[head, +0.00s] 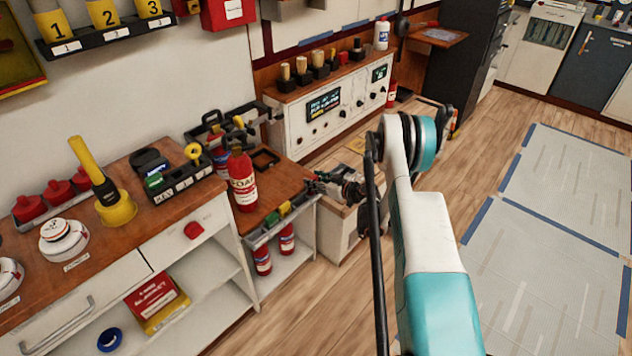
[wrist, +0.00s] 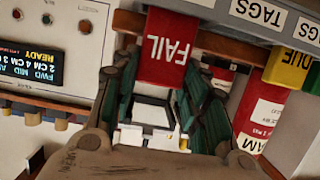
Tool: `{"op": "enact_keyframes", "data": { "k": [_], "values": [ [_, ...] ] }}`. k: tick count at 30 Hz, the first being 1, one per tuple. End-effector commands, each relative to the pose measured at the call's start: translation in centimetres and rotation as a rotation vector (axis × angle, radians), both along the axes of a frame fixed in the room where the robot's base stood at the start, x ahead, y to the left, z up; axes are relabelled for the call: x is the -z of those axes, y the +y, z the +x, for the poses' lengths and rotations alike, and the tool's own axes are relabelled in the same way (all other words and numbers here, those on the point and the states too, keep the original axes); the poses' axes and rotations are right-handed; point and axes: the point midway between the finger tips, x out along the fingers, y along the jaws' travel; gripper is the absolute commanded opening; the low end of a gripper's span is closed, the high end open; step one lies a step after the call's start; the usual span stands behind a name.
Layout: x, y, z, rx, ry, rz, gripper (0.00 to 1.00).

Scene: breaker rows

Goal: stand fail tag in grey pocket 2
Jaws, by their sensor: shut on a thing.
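The red FAIL tag (wrist: 167,45) shows large in the wrist view, with white lettering. My gripper (wrist: 164,92) is shut on its near end, the green-lined fingers on either side. In the head view my gripper (head: 318,186) is at the right edge of the small wooden-topped cart, by the grey tag rail (head: 262,240); the tag is not distinct there. I cannot tell whether the tag still touches the rail.
A red extinguisher (head: 242,182) stands on the cart close to my gripper. A yellow DUE tag (wrist: 288,62) is beside the FAIL tag. A white control panel (head: 330,105) stands behind.

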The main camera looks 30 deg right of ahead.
Motion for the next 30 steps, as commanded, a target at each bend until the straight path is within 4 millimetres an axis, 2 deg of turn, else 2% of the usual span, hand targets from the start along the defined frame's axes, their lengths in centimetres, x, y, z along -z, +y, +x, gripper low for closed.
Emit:
{"op": "enact_keyframes", "data": {
  "k": [17, 30],
  "values": [
    [0.03, 0.01, 0.00, 0.000, 0.000, 0.000, 0.25],
    [0.91, 0.00, 0.01, 0.000, 0.000, 0.000, 0.25]
  ]
}}
